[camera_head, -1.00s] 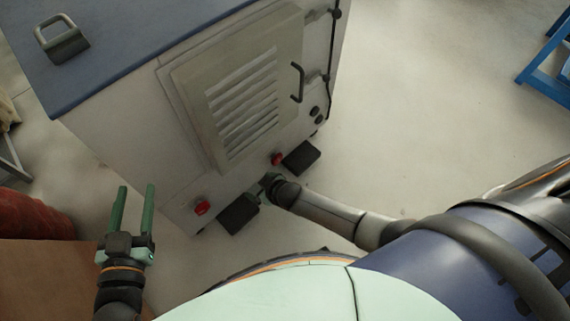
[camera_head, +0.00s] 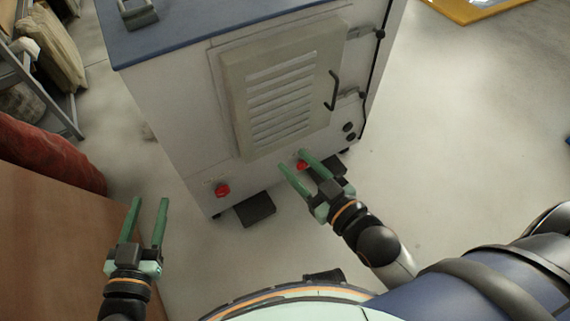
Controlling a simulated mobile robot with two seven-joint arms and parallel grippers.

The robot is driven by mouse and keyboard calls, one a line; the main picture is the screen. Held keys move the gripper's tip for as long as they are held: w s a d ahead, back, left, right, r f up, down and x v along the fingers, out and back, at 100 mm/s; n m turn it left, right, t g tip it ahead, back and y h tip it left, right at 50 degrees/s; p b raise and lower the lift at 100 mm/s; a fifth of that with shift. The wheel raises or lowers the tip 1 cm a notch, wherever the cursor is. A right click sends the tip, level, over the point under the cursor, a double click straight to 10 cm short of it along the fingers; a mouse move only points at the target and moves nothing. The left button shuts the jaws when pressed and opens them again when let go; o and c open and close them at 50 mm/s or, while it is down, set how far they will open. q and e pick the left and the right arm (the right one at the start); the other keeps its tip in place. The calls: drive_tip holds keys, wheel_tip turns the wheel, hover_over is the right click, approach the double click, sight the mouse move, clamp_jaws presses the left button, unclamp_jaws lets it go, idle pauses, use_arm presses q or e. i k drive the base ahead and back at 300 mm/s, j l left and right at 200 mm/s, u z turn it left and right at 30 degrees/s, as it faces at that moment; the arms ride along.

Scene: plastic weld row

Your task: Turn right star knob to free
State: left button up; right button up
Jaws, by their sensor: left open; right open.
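The white machine cabinet (camera_head: 160,122) stands in front of me with two red knobs low on its front. The right red knob (camera_head: 302,165) lies between the green fingers of my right gripper as seen from above, partly hidden by a finger. I cannot tell whether the fingers touch it. My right gripper (camera_head: 292,160) is open and points at the cabinet front. The left red knob (camera_head: 222,190) is in plain view. My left gripper (camera_head: 150,203) is open and empty, apart from the cabinet at the lower left.
A black pedal-like block (camera_head: 255,208) sits below the left knob, and another (camera_head: 335,165) is partly behind my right gripper. A louvred panel (camera_head: 232,100) with a black handle (camera_head: 334,90) is above. A brown board (camera_head: 50,250) is at left. Floor at right is clear.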

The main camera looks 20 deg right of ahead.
sight(302, 165)
drive_tip(key=l+u, duration=0.35)
drive_tip(key=u, duration=0.15)
drive_tip(key=l+u, duration=0.3)
drive_tip(key=u, duration=0.2)
drive_tip(key=k+l+u, duration=0.1)
drive_tip(key=l, duration=0.2)
drive_tip(key=l+u, duration=0.15)
drive_tip(key=l, duration=0.15)
drive_tip(key=k+l+u, duration=0.1)
drive_tip(key=k+l, duration=0.1)
drive_tip(key=l, duration=0.05)
